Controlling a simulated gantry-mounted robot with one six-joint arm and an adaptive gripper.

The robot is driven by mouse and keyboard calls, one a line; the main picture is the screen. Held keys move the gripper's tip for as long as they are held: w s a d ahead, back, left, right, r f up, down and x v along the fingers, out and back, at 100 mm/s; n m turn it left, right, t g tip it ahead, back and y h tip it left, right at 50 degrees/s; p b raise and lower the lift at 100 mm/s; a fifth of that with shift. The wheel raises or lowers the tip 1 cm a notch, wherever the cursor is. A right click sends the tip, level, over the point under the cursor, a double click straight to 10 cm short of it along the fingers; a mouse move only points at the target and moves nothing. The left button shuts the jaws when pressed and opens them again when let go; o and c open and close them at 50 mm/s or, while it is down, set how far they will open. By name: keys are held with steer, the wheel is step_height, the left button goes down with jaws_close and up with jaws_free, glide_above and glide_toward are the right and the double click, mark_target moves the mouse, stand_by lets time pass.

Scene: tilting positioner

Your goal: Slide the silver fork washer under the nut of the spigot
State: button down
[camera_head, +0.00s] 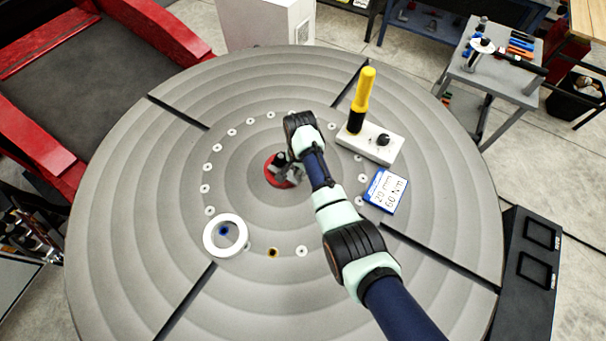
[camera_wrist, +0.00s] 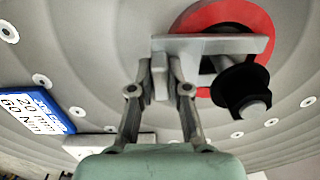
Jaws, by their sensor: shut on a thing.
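My gripper (camera_wrist: 160,70) is shut on the silver fork washer (camera_wrist: 205,45), whose flat arm reaches right from the fingers over the red ring (camera_wrist: 262,20). The spigot with its black nut (camera_wrist: 240,88) stands beside the washer, inside the ring's outline. The washer overlaps the spigot's area, but I cannot tell whether its slot is around the shank or how high it sits. In the head view, the red ring (camera_head: 269,172) lies at the table's centre, with the dark spigot (camera_head: 280,158) in it. My gripper (camera_head: 291,172) is there too, partly hiding the washer.
The round grey table (camera_head: 130,190) has slots and a circle of small holes. A white ring (camera_head: 212,248) lies front left. A white block (camera_head: 380,152) with a yellow-handled tool (camera_head: 364,90) stands right of my wrist, near a blue-and-white label (camera_head: 385,190). The left side is mostly clear.

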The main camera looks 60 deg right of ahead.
steer(key=shift+w+d+b, duration=0.1)
steer(key=shift+w+b, duration=0.5)
steer(key=shift+w, duration=0.2)
steer(key=shift+f, duration=0.15)
steer(key=c, duration=1.1)
jaws_free()
steer(key=shift+o, duration=0.2)
steer(key=shift+s, duration=0.1)
steer(key=shift+f, duration=0.1)
steer(key=shift+c, duration=0.3)
steer(key=o, duration=0.3)
steer(key=shift+o, duration=0.5)
